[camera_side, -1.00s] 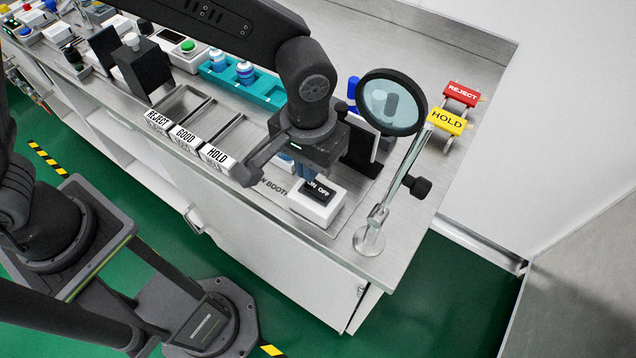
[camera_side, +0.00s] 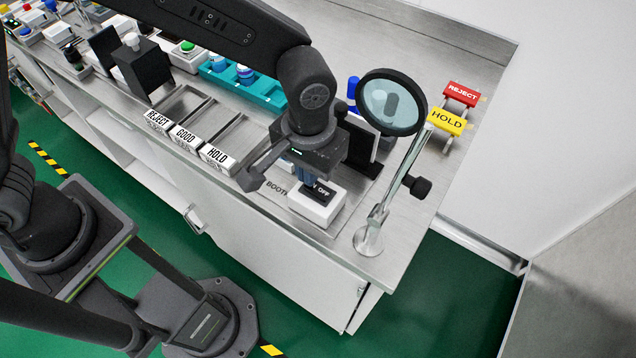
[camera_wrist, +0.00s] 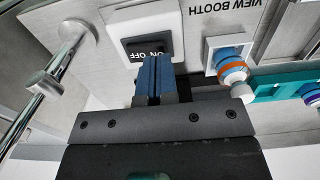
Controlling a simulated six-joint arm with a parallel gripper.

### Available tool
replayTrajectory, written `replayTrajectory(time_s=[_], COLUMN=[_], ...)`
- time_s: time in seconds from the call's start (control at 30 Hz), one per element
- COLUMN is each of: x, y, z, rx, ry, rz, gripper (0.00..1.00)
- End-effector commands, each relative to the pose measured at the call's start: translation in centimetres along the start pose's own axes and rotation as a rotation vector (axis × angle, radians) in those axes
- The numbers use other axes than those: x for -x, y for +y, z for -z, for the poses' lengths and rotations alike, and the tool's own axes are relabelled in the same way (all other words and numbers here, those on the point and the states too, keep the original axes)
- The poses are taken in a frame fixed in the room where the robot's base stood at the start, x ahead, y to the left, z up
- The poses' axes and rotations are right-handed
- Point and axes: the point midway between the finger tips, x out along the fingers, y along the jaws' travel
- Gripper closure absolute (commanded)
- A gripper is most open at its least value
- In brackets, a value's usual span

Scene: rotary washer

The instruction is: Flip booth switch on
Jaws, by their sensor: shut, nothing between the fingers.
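The booth switch (camera_side: 315,208) is a white box with a black rocker marked ON and OFF, at the front right of the counter. In the wrist view the switch (camera_wrist: 138,22) is at the top, its label upside down. My gripper (camera_side: 307,184) is shut with nothing in it, pointing down at the switch. Its blue fingers hide part of the rocker, near the ON word in the side view. In the wrist view the fingertips (camera_wrist: 154,60) overlap the lower edge of the rocker. I cannot tell whether they touch it.
A magnifier (camera_side: 391,102) on a metal stand rises right of the switch. REJECT (camera_side: 461,94) and HOLD (camera_side: 447,121) signs stand behind it. Labelled bins (camera_side: 216,156) are to the left, with a teal rack (camera_side: 262,86) of vials beyond. A vial (camera_wrist: 230,66) shows beside the fingers.

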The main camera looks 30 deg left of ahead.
Motion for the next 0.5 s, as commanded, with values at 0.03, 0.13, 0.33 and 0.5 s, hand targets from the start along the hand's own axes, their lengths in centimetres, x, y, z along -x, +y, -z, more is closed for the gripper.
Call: replayTrajectory(time_s=[0.03,0.13,0.33,0.5], x=[-0.1,-0.24,-0.53,-0.78], y=[-0.01,-0.01,-0.02,-0.02], z=[-0.01,-0.02,-0.03,-0.03], rx=[0.0,0.0,0.0,0.0], ry=[-0.001,-0.001,-0.001,-0.001], rz=[0.0,0.001,0.001,0.001], gripper=[1.0,1.0,1.0,1.0])
